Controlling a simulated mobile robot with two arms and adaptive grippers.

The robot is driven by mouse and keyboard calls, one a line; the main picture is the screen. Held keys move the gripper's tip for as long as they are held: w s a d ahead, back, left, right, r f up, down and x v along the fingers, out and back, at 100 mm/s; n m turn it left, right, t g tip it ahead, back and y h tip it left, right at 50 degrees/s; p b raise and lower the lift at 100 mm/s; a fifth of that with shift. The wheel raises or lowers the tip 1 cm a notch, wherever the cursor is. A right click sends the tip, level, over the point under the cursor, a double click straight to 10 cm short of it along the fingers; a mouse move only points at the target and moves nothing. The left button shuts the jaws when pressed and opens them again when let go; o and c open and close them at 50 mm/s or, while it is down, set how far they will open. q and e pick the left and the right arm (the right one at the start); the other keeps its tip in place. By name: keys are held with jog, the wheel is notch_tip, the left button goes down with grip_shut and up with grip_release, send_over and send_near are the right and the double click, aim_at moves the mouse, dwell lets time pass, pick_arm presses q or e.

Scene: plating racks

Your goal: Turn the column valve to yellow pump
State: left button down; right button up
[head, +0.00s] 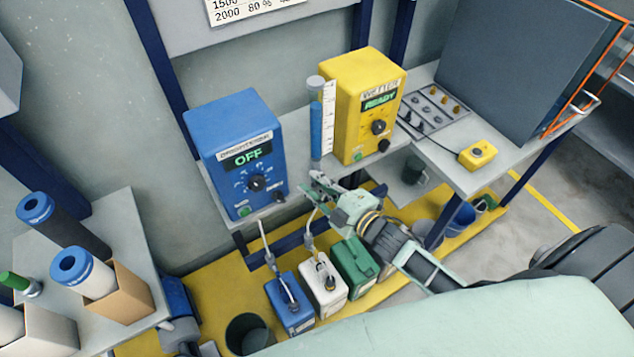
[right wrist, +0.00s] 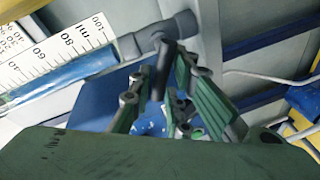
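The yellow pump (head: 350,125) reads READY and stands right of the blue pump (head: 225,135), which reads OFF. Between them stands the clear column with blue liquid (head: 316,130) beside a white scale. The column valve (right wrist: 160,38) shows in the right wrist view as a dark grey piece with a crossbar and a stem towards me. My right gripper (head: 322,185) is at the foot of the column. In the right wrist view its fingers (right wrist: 168,85) stand apart on either side of the stem; contact is unclear. The valve is largely hidden by the gripper in the head view.
Blue, white and green jugs (head: 354,262) stand below on a yellow tray (head: 205,285). A switch panel (head: 432,108) and a small yellow box (head: 477,154) lie on the right bench. Thin tubes rise near the gripper.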

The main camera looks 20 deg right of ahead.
jog(key=shift+o, duration=1.3)
jog(key=shift+s, duration=0.3)
jog(key=v, duration=1.1)
jog(key=shift+s, duration=0.25)
jog(key=shift+d, duration=0.1)
